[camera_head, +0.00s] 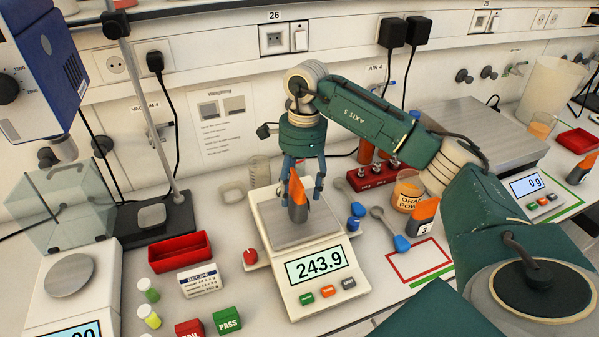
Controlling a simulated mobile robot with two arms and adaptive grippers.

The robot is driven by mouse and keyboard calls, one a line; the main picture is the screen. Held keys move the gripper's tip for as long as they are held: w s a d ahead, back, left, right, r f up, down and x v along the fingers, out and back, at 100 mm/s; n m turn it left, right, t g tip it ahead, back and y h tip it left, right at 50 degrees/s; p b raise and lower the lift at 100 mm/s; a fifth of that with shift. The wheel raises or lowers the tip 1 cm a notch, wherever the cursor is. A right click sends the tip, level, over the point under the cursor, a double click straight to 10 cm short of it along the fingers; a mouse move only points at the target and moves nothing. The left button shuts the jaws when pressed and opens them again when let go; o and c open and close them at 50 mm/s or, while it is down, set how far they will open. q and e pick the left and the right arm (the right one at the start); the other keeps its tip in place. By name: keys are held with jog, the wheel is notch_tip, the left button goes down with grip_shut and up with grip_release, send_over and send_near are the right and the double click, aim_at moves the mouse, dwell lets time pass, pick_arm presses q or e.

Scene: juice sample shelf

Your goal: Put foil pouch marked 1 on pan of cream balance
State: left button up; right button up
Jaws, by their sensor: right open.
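The cream balance (318,262) stands in the middle of the bench, and its display reads 243.9. An orange and grey pouch (298,212) stands upright on its metal pan (318,232); no number can be read on it. My right gripper (301,186) reaches down from above the pan. Its blue fingers are open and spread on either side of the pouch's upper part. Another pouch (424,218), marked 3, stands right of the balance by a red-outlined rectangle. A further orange and grey pouch (581,168) stands at the far right. My left gripper is not in view.
Left are a glass-shielded balance (70,283), a stand (158,222) and a red tray (180,252). A recipe card (202,281) and small blocks lie in front. A beaker of orange powder (408,191) and a blue scoop (401,243) are right of the balance.

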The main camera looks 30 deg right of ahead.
jog(key=r, duration=0.2)
jog(key=r+b, duration=0.1)
jog(key=r, duration=0.3)
jog(key=shift+w+d+r+b, duration=0.1)
jog(key=shift+d+r+b, duration=0.2)
jog(key=shift+r, duration=0.8)
